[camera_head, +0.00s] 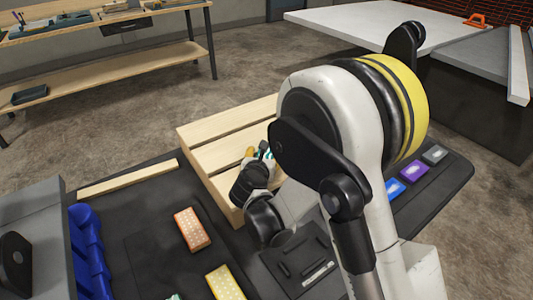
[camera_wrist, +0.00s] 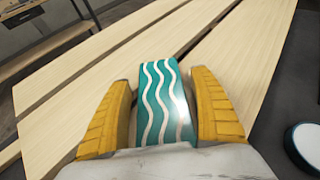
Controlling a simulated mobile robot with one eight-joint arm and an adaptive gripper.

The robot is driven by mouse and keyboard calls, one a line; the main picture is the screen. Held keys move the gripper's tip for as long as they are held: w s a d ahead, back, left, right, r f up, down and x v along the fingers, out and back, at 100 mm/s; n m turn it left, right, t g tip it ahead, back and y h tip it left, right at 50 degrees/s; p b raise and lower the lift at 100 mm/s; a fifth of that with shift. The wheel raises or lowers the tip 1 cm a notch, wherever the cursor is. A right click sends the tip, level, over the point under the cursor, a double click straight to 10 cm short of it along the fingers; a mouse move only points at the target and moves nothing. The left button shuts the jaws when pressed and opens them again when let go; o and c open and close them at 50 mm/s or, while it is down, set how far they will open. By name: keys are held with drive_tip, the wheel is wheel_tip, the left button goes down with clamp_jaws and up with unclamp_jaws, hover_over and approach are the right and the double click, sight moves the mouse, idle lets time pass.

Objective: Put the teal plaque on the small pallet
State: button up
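The teal plaque (camera_wrist: 163,105) has white wavy lines and lies between the two yellow fingers of my gripper (camera_wrist: 162,110) in the wrist view. Narrow dark strips show beside it, and I cannot tell whether the fingers press on it. The small pallet (camera_head: 222,128) is of pale wooden slats; its slats (camera_wrist: 250,50) spread under and beyond the plaque in the wrist view. In the head view my gripper (camera_head: 258,152) is over the pallet, with only a bit of teal visible at its fingertips. I cannot tell whether the plaque touches the slats. My arm hides the pallet's right part.
An orange block (camera_head: 192,229) and a yellow block (camera_head: 225,283) lie on the dark surface in front of the pallet. Blue (camera_head: 395,188), purple (camera_head: 414,170) and grey (camera_head: 435,154) pieces lie at the right. A blue bin (camera_head: 87,250) stands at the left.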

drive_tip(key=shift+r, duration=0.15)
drive_tip(key=p+v, duration=0.3)
drive_tip(key=v, duration=0.9)
drive_tip(key=shift+r+p, duration=0.1)
drive_tip(key=shift+p, duration=0.3)
drive_tip(key=s+d+r+m+g, duration=0.2)
drive_tip(key=d+r+m, duration=0.1)
drive_tip(key=d+m, duration=0.4)
drive_tip(key=s+d+r+m+g, duration=0.2)
drive_tip(key=d+r+m, duration=0.1)
drive_tip(key=d+m, duration=0.4)
drive_tip(key=s+d+r+m+g+y, duration=0.1)
drive_tip(key=s+d+r+m, duration=0.1)
drive_tip(key=s+m, duration=0.5)
drive_tip(key=s+d+r+m+g+y, duration=0.1)
drive_tip(key=s+d+m, duration=0.3)
drive_tip(key=s+m, duration=0.4)
drive_tip(key=r+m, duration=0.1)
drive_tip(key=m, duration=0.3)
drive_tip(key=shift+s+d+r+m+y, duration=0.2)
drive_tip(key=shift+s+m+y, duration=0.1)
drive_tip(key=shift+m, duration=0.1)
